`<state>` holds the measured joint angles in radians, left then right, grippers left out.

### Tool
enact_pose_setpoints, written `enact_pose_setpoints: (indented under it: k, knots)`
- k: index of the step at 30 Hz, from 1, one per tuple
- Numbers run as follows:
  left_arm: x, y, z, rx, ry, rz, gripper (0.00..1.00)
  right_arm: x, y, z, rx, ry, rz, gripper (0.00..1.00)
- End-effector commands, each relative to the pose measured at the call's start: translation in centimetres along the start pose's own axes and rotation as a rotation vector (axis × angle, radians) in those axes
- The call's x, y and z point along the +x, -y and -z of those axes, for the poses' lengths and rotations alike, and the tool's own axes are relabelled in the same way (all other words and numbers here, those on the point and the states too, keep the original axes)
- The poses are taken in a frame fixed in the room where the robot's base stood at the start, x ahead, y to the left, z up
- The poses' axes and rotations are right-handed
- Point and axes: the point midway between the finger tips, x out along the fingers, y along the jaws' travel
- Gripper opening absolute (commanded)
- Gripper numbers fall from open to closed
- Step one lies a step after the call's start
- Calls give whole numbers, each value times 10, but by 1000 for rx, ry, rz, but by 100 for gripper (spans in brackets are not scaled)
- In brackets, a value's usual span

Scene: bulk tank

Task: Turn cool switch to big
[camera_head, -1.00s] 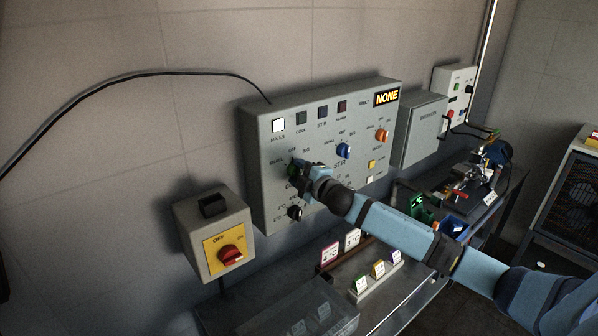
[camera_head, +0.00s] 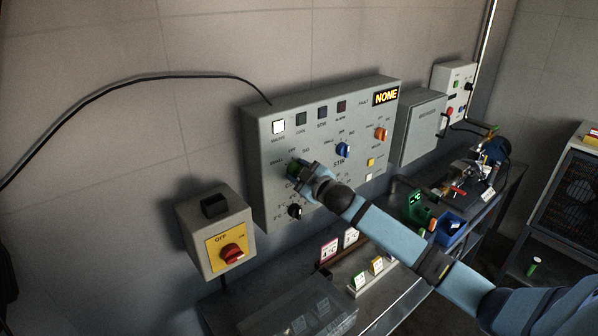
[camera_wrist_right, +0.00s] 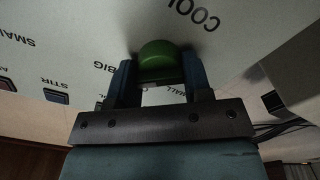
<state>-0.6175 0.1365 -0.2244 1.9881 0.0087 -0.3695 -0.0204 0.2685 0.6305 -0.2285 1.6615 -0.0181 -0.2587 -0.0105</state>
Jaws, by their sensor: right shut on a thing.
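The grey control panel (camera_head: 262,205) is on the wall. Its cool switch is a green knob (camera_head: 291,165) at the left of the panel, with OFF, SMALL and BIG printed around it. My right gripper (camera_head: 301,168) is shut on this knob and partly covers it in the head view. In the right wrist view the green knob (camera_wrist_right: 160,62) sits between the two fingers of the gripper (camera_wrist_right: 160,82), close to the COOL label. Which mark the knob points to cannot be told. My left gripper is not in view.
A blue knob (camera_head: 343,150), an orange knob (camera_head: 381,134) and a black knob (camera_head: 295,211) are on the same panel. A box with a red switch (camera_head: 232,254) is to the left. Below stands a bench with label cards, a clear box (camera_head: 300,312) and a blue bin (camera_head: 449,231).

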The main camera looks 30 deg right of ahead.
Motion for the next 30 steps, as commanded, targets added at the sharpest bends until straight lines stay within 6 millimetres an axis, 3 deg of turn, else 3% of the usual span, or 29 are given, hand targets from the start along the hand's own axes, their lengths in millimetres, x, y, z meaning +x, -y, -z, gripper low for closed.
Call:
enact_pose_setpoints:
  k: [11, 12, 15, 25, 30]
  knots:
    - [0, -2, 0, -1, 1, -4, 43, 0, 1, -1, 8, 2, 1, 22]
    - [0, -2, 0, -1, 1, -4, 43, 0, 1, -1, 8, 2, 1, 48]
    - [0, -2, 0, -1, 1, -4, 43, 0, 1, -1, 7, 2, 1, 70]
    - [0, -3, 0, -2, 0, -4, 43, -2, 1, -1, 6, 1, 1, 70]
    - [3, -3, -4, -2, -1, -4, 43, -23, 2, -2, 6, 0, 2, 70]
